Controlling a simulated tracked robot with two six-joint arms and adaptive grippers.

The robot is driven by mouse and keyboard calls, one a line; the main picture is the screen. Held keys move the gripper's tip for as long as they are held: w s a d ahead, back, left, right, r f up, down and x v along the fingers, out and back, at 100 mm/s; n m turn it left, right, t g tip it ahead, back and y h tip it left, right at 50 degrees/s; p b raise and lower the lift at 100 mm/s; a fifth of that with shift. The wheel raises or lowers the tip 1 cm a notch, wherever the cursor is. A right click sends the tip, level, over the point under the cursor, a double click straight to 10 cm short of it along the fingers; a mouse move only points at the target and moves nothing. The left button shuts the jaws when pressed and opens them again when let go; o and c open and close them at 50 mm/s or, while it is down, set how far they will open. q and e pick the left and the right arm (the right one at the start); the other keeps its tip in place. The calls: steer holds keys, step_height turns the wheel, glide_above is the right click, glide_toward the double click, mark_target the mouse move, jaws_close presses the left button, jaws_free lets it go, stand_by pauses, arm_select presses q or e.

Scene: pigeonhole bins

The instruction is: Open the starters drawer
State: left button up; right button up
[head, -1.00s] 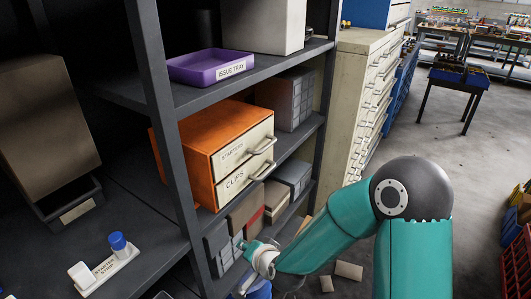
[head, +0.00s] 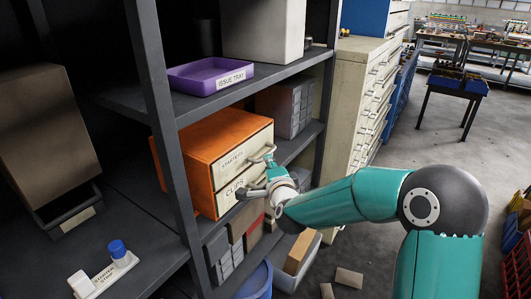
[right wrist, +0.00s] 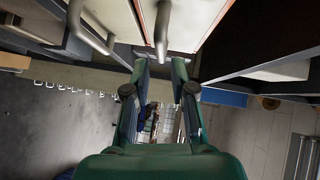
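An orange two-drawer cabinet (head: 195,145) sits on the middle shelf. Its upper front (head: 237,155) is labelled STARTERS, its lower front (head: 236,187) CLIPS; both drawers look shut. My right gripper (head: 268,172) is at the cabinet's front by the bar handles, partly covering the lower front's right end. In the right wrist view the two fingers (right wrist: 166,66) are apart. One bar handle (right wrist: 162,28) shows just beyond the fingertips, a second handle (right wrist: 92,30) to the left. I cannot tell whether a finger touches a handle. My left gripper is not in view.
A purple issue tray (head: 208,74) is on the shelf above. Grey small-parts drawers (head: 287,105) stand beside the cabinet. Boxes and a blue bin (head: 256,283) are below. A shelf post (head: 165,120) stands left of the cabinet. Floor is open at right.

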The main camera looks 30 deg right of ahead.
steer(key=p+x, duration=0.1)
steer(key=x, duration=0.5)
steer(key=shift+w+d, duration=0.2)
steer(key=shift+w, duration=0.15)
steer(key=shift+f, duration=0.1)
jaws_close()
